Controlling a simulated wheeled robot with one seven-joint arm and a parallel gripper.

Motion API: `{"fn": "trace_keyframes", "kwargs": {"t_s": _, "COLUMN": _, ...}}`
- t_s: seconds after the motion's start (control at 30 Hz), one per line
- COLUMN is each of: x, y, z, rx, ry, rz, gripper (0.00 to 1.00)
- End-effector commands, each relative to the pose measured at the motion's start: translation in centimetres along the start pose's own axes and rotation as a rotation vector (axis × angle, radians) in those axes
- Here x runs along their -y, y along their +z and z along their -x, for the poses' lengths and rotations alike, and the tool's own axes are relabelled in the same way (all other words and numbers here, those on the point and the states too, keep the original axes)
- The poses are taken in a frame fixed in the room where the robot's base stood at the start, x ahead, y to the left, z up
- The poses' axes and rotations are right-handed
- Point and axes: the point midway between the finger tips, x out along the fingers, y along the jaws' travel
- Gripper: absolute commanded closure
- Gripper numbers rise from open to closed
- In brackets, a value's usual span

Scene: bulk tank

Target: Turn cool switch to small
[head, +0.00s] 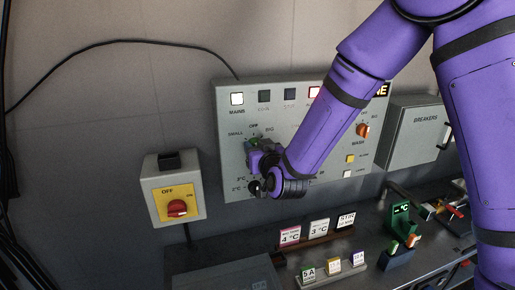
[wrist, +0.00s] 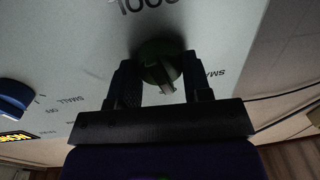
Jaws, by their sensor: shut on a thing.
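The cool switch is a dark green round knob (wrist: 160,62) on the grey control panel (head: 228,110). In the wrist view it sits between the two fingers of my gripper (wrist: 163,92), which is shut on it. A pale pointer on the knob faces toward the gripper's base, slightly right. The COOL lettering (wrist: 145,4) is above it, and a partly cut SMALL label (wrist: 214,73) is to its right. In the head view my gripper (head: 256,158) is at the panel's left side, below the SMALL, OFF and BIG labels, and mostly hides the knob.
A blue knob (wrist: 14,96) is at the left in the wrist view. An orange-red wash knob (head: 362,130) is right of my arm. Small signs (head: 319,228) stand on the counter below.

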Motion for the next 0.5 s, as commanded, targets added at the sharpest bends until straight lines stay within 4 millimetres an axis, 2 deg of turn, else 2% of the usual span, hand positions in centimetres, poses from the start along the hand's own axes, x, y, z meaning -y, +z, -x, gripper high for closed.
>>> {"fn": "trace_keyframes", "kwargs": {"t_s": 0.5, "x": 0.3, "y": -0.09, "z": 0.0, "rx": 0.031, "ry": 0.006, "rz": 0.445, "gripper": 0.79}}
